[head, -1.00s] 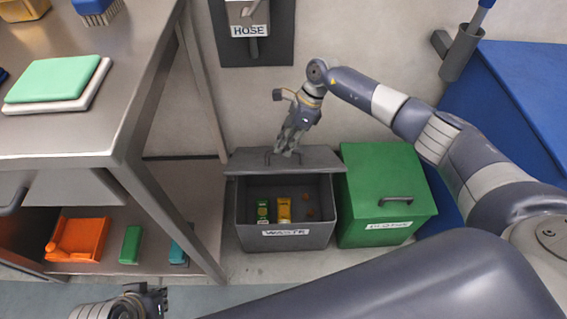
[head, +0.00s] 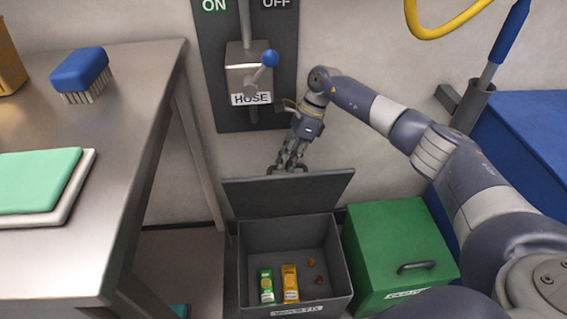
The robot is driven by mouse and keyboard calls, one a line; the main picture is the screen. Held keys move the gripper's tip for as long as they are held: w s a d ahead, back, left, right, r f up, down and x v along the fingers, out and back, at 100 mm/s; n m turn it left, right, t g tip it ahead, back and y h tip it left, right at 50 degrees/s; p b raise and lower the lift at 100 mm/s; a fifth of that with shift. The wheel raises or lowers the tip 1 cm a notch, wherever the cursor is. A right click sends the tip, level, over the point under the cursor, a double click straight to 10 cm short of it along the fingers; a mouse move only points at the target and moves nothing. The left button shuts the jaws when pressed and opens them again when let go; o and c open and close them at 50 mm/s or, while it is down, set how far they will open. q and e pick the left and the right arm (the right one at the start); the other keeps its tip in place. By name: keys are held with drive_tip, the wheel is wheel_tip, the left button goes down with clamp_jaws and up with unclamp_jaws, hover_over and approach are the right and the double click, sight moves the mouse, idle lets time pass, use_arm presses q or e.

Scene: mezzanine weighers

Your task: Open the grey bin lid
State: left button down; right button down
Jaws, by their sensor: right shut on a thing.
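The grey bin (head: 352,290) stands on the floor against the wall, with a white label on its front. Its grey lid (head: 318,195) is raised and tilted up at the back of the bin, so the inside shows. A green carton (head: 266,285), a yellow carton (head: 290,283) and small brown bits lie in the bin. My right gripper (head: 287,168) is shut on the lid's handle at the lid's upper edge; the fingers partly hide the handle. My left gripper is out of view.
A closed green bin (head: 392,237) stands right beside the grey one. A hose valve (head: 249,80) is on the wall above. A steel table (head: 75,245) with a blue brush (head: 80,70) is at left. A blue cabinet (head: 530,150) is at right.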

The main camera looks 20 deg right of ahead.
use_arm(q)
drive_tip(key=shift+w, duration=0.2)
use_arm(e)
drive_tip(key=shift+s+f, duration=0.2)
drive_tip(key=shift+f, duration=0.55)
drive_tip(key=c, duration=1.7)
unclamp_jaws()
drive_tip(key=shift+o, duration=0.2)
drive_tip(key=shift+w+f, duration=0.2)
drive_tip(key=shift+w, duration=0.05)
drive_tip(key=shift+r, duration=0.35)
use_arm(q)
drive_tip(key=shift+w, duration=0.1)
use_arm(e)
drive_tip(key=v, duration=1.1)
drive_tip(key=shift+w+d+r, duration=0.15)
drive_tip(key=shift+d+r, duration=0.05)
drive_tip(key=shift+r, duration=0.15)
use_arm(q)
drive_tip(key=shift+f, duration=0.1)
use_arm(e)
drive_tip(key=shift+f, duration=0.1)
